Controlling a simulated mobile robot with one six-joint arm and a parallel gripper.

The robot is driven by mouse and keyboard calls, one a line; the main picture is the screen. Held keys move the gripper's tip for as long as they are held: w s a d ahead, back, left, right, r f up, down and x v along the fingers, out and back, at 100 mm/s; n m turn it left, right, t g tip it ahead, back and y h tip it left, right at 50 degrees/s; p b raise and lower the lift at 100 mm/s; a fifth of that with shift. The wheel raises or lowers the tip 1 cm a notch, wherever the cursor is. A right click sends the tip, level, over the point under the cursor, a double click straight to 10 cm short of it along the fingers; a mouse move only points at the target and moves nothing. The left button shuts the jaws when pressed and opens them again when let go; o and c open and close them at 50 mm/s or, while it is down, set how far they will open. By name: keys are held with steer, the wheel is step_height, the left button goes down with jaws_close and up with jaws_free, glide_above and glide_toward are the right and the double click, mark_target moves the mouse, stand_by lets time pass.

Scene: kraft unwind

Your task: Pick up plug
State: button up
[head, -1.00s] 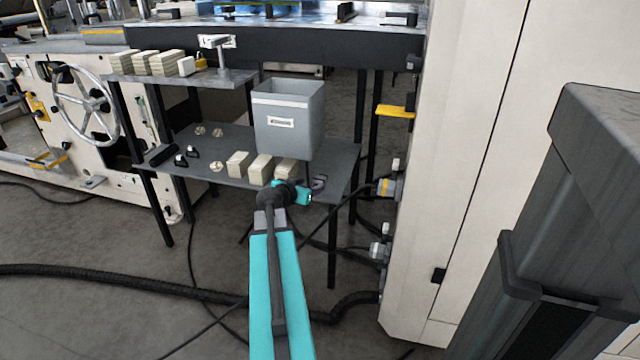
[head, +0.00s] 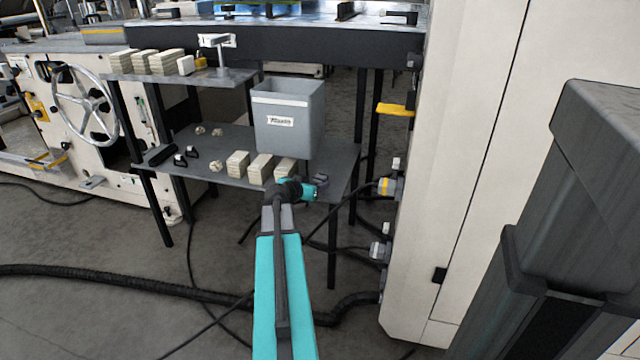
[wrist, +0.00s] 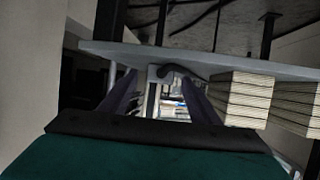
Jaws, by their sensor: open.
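No thing in view can be told for certain as the plug. Small grey curved pieces (head: 320,178) lie at the right front of the lower shelf, just past my gripper (head: 308,190). Small cream pieces (head: 217,132) lie further left on that shelf. In the wrist view, which looks upside down, my gripper (wrist: 155,98) is open, its two dark fingers spread apart. A dark grey curved piece (wrist: 172,71) shows between them at the shelf edge, apparently not gripped. In the head view my wrist hides the fingertips.
The lower shelf (head: 225,178) holds cream block stacks (head: 261,168), close beside my gripper, and a grey bin (head: 289,115) above. Cable connectors (head: 388,187) stick out of the pale cabinet (head: 440,150) at right. Hoses cross the floor.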

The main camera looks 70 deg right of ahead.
steer(key=shift+x, duration=1.2)
steer(key=c, duration=1.3)
steer(key=shift+r, duration=0.15)
